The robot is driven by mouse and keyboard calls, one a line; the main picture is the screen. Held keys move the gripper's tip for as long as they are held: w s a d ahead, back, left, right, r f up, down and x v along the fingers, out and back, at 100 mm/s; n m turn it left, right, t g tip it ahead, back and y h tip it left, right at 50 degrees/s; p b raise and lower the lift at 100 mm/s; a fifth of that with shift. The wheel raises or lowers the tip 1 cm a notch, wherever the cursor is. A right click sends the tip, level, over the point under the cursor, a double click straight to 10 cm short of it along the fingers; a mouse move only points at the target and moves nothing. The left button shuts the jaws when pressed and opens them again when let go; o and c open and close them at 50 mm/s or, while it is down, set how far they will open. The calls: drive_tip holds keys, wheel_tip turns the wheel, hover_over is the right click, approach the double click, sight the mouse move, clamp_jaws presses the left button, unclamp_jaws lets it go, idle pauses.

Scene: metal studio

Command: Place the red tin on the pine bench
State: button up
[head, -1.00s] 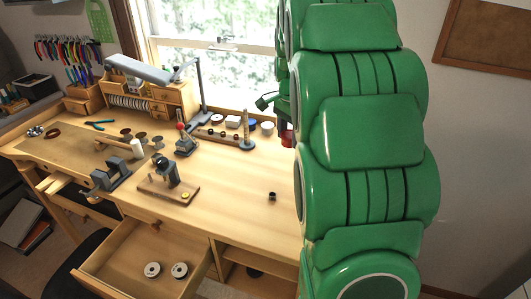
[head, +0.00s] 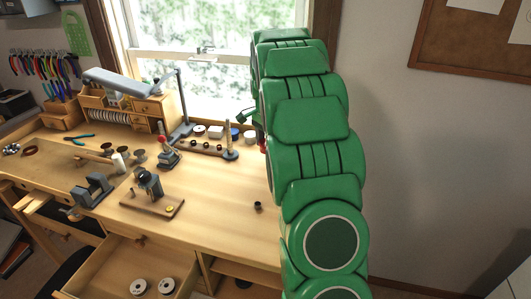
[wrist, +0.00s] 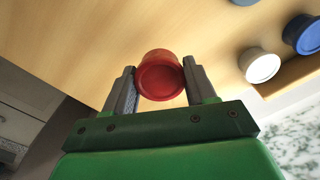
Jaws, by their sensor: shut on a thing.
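The red tin (wrist: 160,75) is between the two grey fingers of my gripper (wrist: 158,85) in the wrist view, and the fingers are shut on it. In the head view only a small red piece of the tin (head: 263,146) shows at the left edge of my green arm, which hides most of the gripper. The pine bench (head: 215,190) stretches below the window. The tin appears over the bench's right end; I cannot tell whether it touches the top.
A white jar (wrist: 262,66) and a blue jar (wrist: 303,35) are near the gripper. A small dark cup (head: 257,206) stands on the bench's right part, with bare wood around it. A vise-like tool on a board (head: 150,200) is further left. A drawer (head: 110,270) is open at the front.

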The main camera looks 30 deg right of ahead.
sight(265, 160)
drive_tip(key=shift+w+d+f, duration=0.2)
drive_tip(key=shift+w+f, duration=0.35)
drive_tip(key=shift+f, duration=0.15)
drive_tip(key=shift+w+d+f, duration=0.2)
drive_tip(key=shift+w+f, duration=0.3)
drive_tip(key=shift+f, duration=0.15)
drive_tip(key=shift+s+f, duration=0.1)
drive_tip(key=shift+f, duration=1.3)
drive_tip(key=shift+f, duration=0.1)
drive_tip(key=o, duration=1)
drive_tip(key=shift+o, duration=0.2)
